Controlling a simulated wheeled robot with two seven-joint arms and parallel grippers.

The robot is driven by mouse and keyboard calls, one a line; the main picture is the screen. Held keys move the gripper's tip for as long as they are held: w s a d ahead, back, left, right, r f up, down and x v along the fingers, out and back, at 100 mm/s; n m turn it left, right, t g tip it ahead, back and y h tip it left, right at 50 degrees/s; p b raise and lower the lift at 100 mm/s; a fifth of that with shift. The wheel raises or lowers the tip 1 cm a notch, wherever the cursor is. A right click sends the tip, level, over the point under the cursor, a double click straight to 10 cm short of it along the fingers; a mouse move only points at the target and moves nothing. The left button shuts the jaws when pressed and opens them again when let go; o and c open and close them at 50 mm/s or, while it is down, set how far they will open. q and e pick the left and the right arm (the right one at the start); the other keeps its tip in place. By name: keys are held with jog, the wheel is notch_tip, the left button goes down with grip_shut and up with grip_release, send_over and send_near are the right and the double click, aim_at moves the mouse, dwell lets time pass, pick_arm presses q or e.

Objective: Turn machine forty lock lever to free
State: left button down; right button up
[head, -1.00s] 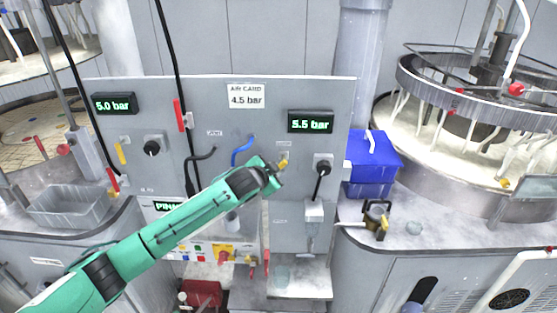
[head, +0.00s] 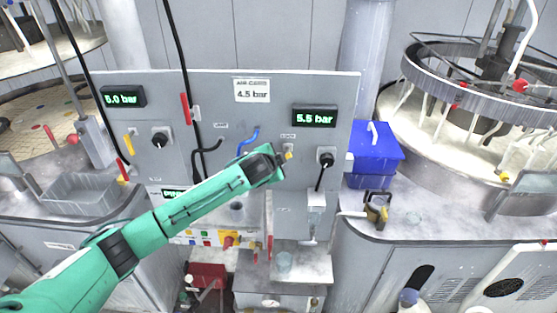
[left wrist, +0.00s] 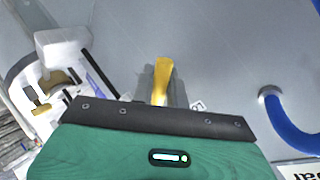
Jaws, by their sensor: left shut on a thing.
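A small yellow lever (head: 289,148) is mounted on the right part of the grey panel, below and left of the 5.5 bar display (head: 314,116). In the left wrist view the yellow lever (left wrist: 163,78) stands up from behind the dark edge of my gripper. My left gripper (head: 284,157) is at this lever and shut on it; the arm hides the lever's lower part. The lever's label is too small to read. My right gripper is not in view.
Another yellow lever (head: 130,143) is on the panel's left, near the 5.0 bar display (head: 123,97). A blue hose (head: 248,141) is left of the gripper, and a black-handled switch (head: 326,159) is close on its right. A blue box (head: 375,150) stands further right.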

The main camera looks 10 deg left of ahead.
pick_arm(q)
jog(key=c, duration=1.5)
grip_release()
jog(key=shift+o, duration=0.2)
jog(key=b+v, duration=0.5)
jog(key=v, duration=0.8)
jog(key=shift+s+r, duration=0.25)
jog(key=shift+s, duration=0.1)
